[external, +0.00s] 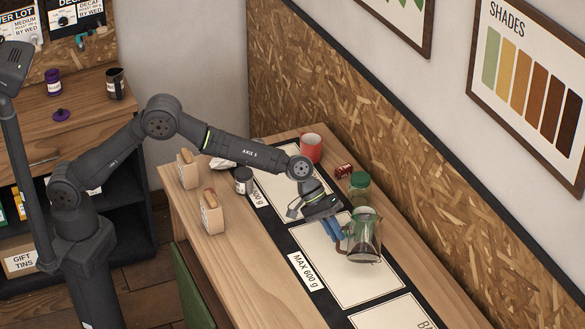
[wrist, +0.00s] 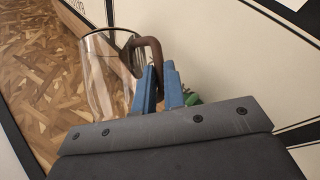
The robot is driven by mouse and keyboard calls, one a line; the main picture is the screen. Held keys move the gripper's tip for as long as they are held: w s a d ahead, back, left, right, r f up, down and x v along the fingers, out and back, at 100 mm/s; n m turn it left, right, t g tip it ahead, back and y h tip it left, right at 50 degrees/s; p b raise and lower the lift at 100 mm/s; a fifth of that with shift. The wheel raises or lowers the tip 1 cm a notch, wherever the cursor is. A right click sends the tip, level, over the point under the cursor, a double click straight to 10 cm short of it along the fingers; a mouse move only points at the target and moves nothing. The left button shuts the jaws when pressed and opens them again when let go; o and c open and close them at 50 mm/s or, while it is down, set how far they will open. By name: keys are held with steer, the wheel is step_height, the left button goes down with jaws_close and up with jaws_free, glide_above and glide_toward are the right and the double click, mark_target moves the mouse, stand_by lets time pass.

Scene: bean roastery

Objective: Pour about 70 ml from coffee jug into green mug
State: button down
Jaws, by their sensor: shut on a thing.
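The glass coffee jug (external: 366,248) is near the middle of the bench in the external view. It also shows in the wrist view (wrist: 103,75), left of my fingers. My gripper (external: 338,232) is shut on its brown handle, and the blue fingers (wrist: 163,85) meet there. The jug looks close to upright; whether its base touches the mat, I cannot tell. Its liquid level is unclear. Green shows at the jug's upper part in the external view and behind my fingers in the wrist view, perhaps the green mug (wrist: 193,98), mostly hidden.
A green-lidded jar (external: 359,186), a small red box (external: 343,171) and a red mug (external: 311,148) stand beyond the jug. A dark tin (external: 243,180) and two wooden stands (external: 211,214) are to the left. The near mat (external: 388,316) is clear.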

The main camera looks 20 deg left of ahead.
mark_target(358, 239)
steer(key=shift+s+a+f+m+t+y+b, duration=0.1)
steer(key=shift+f+m+t+y+b, duration=0.1)
steer(key=shift+f+t+y+b, duration=0.4)
steer(key=shift+f+m+t+y+b, duration=0.2)
steer(key=shift+t+y+b, duration=0.1)
steer(key=shift+t, duration=0.5)
steer(key=shift+s+f+t+y+b, duration=0.35)
steer(key=shift+f+t+y+b, duration=0.2)
steer(key=shift+t, duration=0.55)
steer(key=shift+s+d+r+m+t+y+b, duration=0.15)
steer(key=shift+d+r+t+b, duration=0.25)
steer(key=shift+t, duration=0.5)
steer(key=shift+d+r+m+t+y+b, duration=0.25)
steer(key=shift+t+b, duration=0.2)
steer(key=shift+t, duration=0.45)
steer(key=shift+s+d+r+t+b, duration=0.1)
steer(key=shift+d+r+t+b, duration=0.1)
steer(key=shift+r+t+b, duration=0.35)
steer(key=shift+s+d+r+t+b, duration=0.1)
steer(key=shift+d+r+t+b, duration=0.15)
steer(key=shift+t, duration=0.5)
